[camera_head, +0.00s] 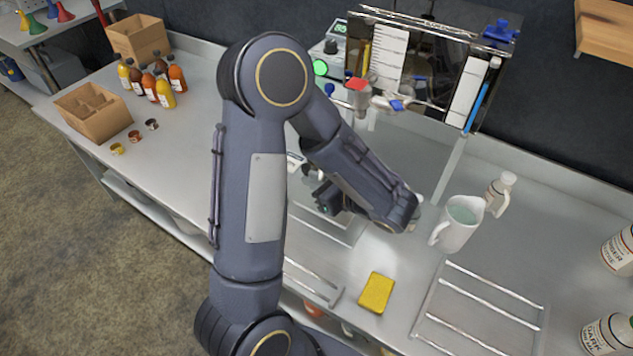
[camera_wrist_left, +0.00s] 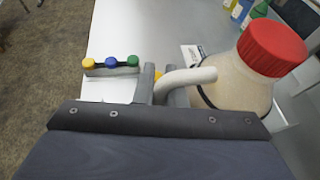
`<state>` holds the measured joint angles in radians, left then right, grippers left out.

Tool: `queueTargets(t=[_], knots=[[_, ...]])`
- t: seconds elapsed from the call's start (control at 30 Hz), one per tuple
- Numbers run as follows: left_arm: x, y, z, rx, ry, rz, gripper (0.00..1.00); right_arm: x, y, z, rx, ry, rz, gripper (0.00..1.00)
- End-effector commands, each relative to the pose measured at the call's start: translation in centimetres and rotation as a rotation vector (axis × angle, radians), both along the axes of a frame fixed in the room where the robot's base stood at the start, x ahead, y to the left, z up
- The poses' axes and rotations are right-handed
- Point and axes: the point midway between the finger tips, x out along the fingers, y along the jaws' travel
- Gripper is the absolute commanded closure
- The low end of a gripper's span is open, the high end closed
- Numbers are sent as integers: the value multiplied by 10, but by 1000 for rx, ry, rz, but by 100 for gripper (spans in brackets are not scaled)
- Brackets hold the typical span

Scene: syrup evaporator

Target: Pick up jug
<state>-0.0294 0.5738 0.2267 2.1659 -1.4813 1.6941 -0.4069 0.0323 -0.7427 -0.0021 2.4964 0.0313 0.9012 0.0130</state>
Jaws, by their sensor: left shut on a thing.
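The jug (camera_wrist_left: 243,78) is a cream, rounded container with a red cap and a pale loop handle (camera_wrist_left: 190,78), on the right of the left wrist view. My left gripper (camera_wrist_left: 164,90) is shut on the jug's handle, with a finger on either side of it. In the head view my left arm (camera_head: 355,180) reaches over the counter and hides most of the gripper and the held jug. I cannot tell whether the jug's base touches the counter. My right gripper is not in view.
A white pitcher (camera_head: 460,222) and a small white bottle (camera_head: 500,190) stand to the right. A yellow sponge (camera_head: 376,292) lies near the front edge beside a wire rack (camera_head: 478,310). Several syrup bottles (camera_head: 163,92) and cardboard boxes (camera_head: 95,110) stand at left. The evaporator rig is behind.

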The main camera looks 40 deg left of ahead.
Motion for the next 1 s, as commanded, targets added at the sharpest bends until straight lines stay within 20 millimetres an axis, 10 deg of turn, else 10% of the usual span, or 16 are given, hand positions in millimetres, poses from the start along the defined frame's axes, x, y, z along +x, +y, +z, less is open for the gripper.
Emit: queueTargets(t=[0.53, 1.0], knots=[[-78, -50, 60, 1, -5, -3, 100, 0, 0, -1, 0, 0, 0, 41], [-96, -62, 85, 2, -2, 1, 100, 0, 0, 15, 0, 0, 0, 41]])
